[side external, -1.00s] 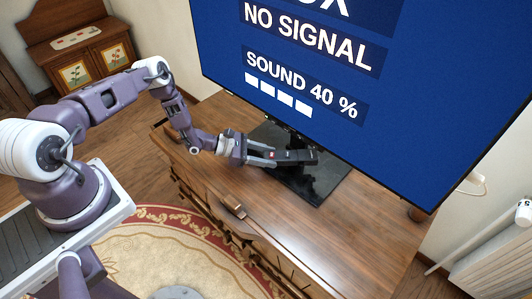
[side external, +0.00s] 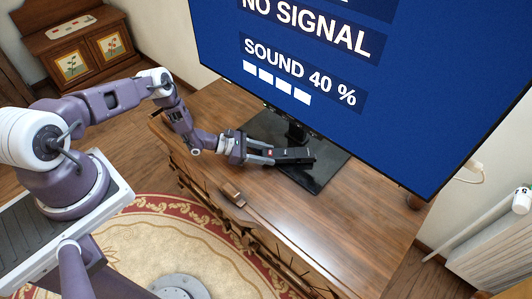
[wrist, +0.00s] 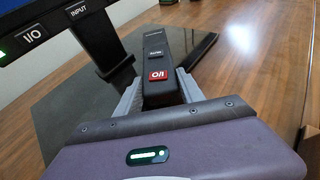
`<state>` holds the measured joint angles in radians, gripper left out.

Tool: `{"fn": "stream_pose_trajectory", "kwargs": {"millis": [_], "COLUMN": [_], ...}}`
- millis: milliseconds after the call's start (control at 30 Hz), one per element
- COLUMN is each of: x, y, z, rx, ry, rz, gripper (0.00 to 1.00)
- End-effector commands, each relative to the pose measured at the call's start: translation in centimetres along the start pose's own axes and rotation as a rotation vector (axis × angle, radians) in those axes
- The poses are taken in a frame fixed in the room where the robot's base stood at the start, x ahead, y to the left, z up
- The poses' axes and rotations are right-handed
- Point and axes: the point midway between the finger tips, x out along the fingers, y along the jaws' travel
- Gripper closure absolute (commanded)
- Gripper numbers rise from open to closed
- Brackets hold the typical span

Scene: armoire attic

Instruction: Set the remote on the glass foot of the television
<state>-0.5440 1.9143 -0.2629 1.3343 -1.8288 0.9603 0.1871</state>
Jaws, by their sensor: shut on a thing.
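My gripper (side external: 270,156) is shut on the black remote (side external: 294,155), with one finger along each side of its near end. In the wrist view the remote (wrist: 155,58) points away from me, its red button closest to the gripper (wrist: 157,92). The glass foot (side external: 318,176) is a dark, shiny plate under the television (side external: 345,75). The remote is over the foot, close to its surface; I cannot tell whether it touches. The foot (wrist: 72,118) shows on both sides of the remote in the wrist view.
The television's dark stand post (wrist: 108,58) rises just left of the remote, and the screen overhangs the foot. The wooden cabinet top (side external: 345,222) is clear at the front right. A small brown object (side external: 232,194) lies near its front edge.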

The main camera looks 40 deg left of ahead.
Motion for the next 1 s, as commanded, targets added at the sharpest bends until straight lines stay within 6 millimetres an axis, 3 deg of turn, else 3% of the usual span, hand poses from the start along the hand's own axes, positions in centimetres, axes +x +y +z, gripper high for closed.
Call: {"fn": "stream_pose_trajectory", "kwargs": {"millis": [367, 400, 533, 833, 1000], "x": [0.3, 0.3, 0.3, 0.1, -3.1], "y": [0.0, 0.0, 0.0, 0.1, 0.2], "z": [-0.6, -0.7, -0.7, -0.7, -0.7], "rx": [0.002, 0.002, 0.001, 0.000, -0.002], "ry": [-0.002, -0.002, -0.001, 0.001, 0.001], "rz": [0.000, 0.000, 0.000, 0.000, 0.003], "gripper": [1.00, 0.53, 0.29, 0.29, 0.29]}}
